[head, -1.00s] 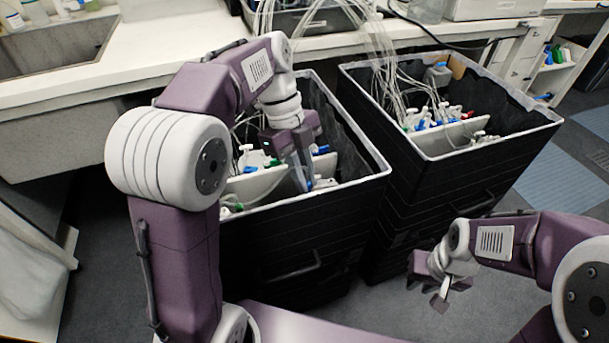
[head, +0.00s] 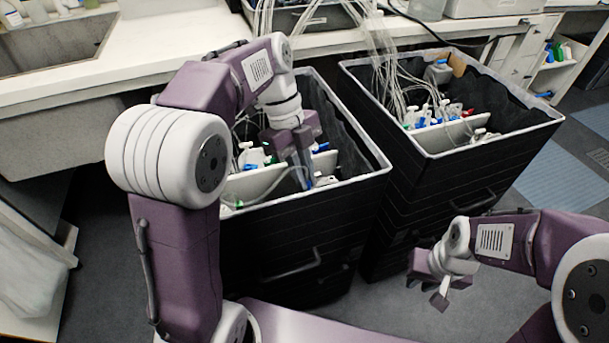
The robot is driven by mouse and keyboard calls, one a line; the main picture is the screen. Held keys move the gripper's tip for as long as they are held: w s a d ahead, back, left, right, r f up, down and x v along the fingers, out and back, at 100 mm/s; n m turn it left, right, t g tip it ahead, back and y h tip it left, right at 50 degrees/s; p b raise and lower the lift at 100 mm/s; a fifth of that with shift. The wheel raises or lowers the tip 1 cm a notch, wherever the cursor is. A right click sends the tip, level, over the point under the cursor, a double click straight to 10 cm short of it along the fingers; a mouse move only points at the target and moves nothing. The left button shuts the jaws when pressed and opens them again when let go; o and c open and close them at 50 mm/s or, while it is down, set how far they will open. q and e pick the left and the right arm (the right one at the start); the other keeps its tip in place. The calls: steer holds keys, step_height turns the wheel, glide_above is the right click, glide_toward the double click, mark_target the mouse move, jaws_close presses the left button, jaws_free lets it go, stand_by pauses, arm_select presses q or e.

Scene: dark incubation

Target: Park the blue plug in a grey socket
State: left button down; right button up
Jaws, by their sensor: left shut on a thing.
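My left gripper (head: 303,180) reaches down into the left black crate (head: 345,192), at its near side, in front of the white divider (head: 258,185). Its fingers are shut on a small blue plug (head: 309,183), of which only a little shows between the fingertips. Blue and white fittings (head: 321,147) stand behind the divider. I cannot make out the grey sockets, as the gripper and the crate wall hide much there. My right gripper (head: 440,291) hangs empty over the floor at the right, its fingers seemingly apart.
A second black crate (head: 480,170) stands to the right with pale tubes, a white divider and blue, green and red fittings. A white bench (head: 75,75) with a sink (head: 50,55) lies behind. Thin tubes run down into both crates.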

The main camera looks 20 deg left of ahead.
arm_select(q)
steer(key=shift+f+b, duration=0.3)
steer(key=shift+f, duration=0.15)
steer(key=c, duration=1.4)
jaws_free()
steer(key=shift+o, duration=0.2)
steer(key=p+v, duration=0.5)
steer(key=v, duration=0.4)
steer(key=shift+p, duration=0.35)
steer(key=shift+a, duration=0.1)
